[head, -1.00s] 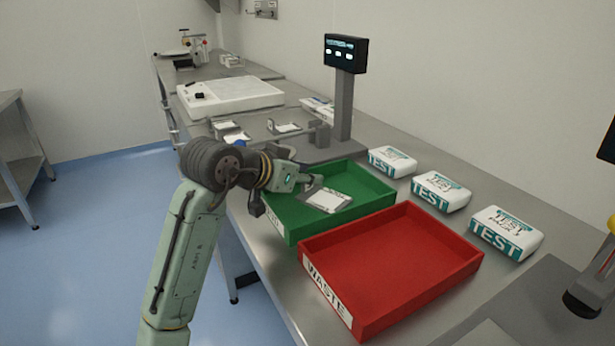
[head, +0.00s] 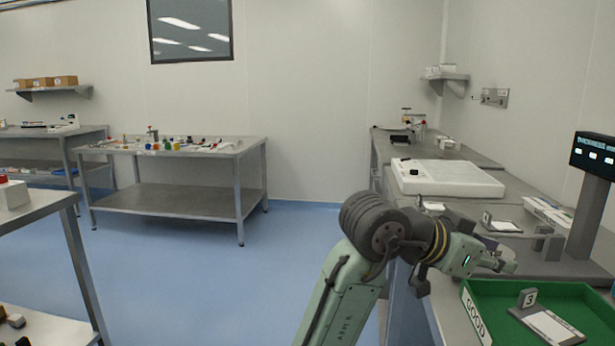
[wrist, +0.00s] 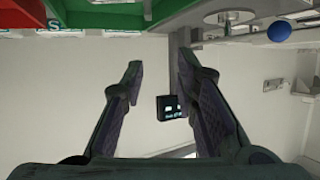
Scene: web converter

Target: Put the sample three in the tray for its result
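Sample three, a pale sheet (head: 553,328) with a dark clip marked "3" (head: 529,298), lies in the green tray (head: 484,291) labelled GOOD, at the lower right of the head view. My gripper (head: 508,262) is beyond the sample, near the tray's far left edge, and apart from it. In the wrist view my gripper (wrist: 157,75) is open, with nothing between its fingers. The tester's display (head: 594,155) shows at the right edge of the head view; its text is too small to read. The red tray (wrist: 47,8) shows only partly in the wrist view.
The steel bench holds a white board (head: 446,178) and a small stand with another sample (head: 500,226) behind my gripper. A second steel table (head: 180,200) with small items stands across the room. Blue floor lies open between them.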

